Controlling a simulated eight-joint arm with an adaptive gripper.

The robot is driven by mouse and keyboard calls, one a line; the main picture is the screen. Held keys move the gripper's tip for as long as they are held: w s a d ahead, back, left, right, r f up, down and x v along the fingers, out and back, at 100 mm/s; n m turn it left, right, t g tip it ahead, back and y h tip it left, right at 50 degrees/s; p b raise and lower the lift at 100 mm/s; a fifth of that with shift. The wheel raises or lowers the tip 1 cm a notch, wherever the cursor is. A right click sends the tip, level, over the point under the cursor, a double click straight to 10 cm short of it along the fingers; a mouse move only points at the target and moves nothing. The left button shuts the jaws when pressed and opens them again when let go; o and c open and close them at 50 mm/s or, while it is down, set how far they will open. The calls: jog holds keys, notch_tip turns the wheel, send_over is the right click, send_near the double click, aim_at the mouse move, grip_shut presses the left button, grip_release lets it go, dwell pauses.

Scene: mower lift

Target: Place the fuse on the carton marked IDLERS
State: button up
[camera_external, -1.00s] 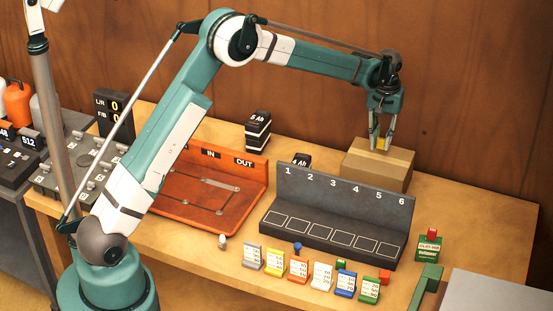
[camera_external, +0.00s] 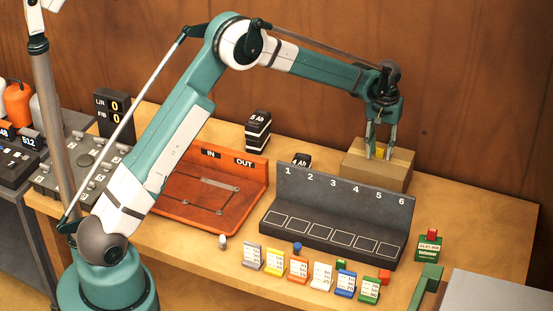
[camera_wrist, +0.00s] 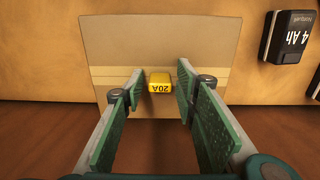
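The yellow fuse marked 20A (camera_wrist: 160,83) rests on top of the brown carton (camera_wrist: 195,45), between my fingertips. The carton (camera_external: 398,176) stands at the back right of the bench; no IDLERS marking is readable on it. My gripper (camera_external: 379,156) points down over the carton, with its fingers on either side of the fuse (camera_external: 379,149). In the wrist view my gripper (camera_wrist: 160,76) is open, with a visible gap between each finger and the fuse.
A dark rack numbered 1 to 6 (camera_external: 335,215) stands in front of the carton. A battery marked 4 Ah (camera_wrist: 290,37) lies beside it. Several coloured fuse card holders (camera_external: 298,268) line the front. An orange IN/OUT tray (camera_external: 250,190) is at the left.

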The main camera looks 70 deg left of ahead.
aim_at(381, 148)
jog(key=shift+r, duration=0.25)
notch_tip(381, 148, up, 12)
dwell(0.9)
dwell(0.4)
dwell(0.3)
jog(key=s+d+r+m+t, duration=0.2)
jog(key=s+d+r, duration=0.75)
jog(key=s, duration=0.25)
jog(key=s+d+r+m+t, duration=0.1)
jog(key=s+d+r+m, duration=0.1)
jog(key=s+d+r, duration=0.9)
jog(key=s+d+f+m+t, duration=0.1)
jog(key=s+d+f, duration=0.2)
jog(key=s, duration=0.7)
jog(key=s+d+f+m+t, duration=0.1)
jog(key=s+d+f+m, duration=0.1)
jog(key=s, duration=0.9)
jog(key=s+d+f+m+t, duration=0.2)
jog(key=s+d+f, duration=0.1)
jog(key=s, duration=0.7)
jog(key=shift+s+d+f, duration=0.25)
jog(key=shift+d+f, duration=0.1)
jog(key=shift+d, duration=0.25)
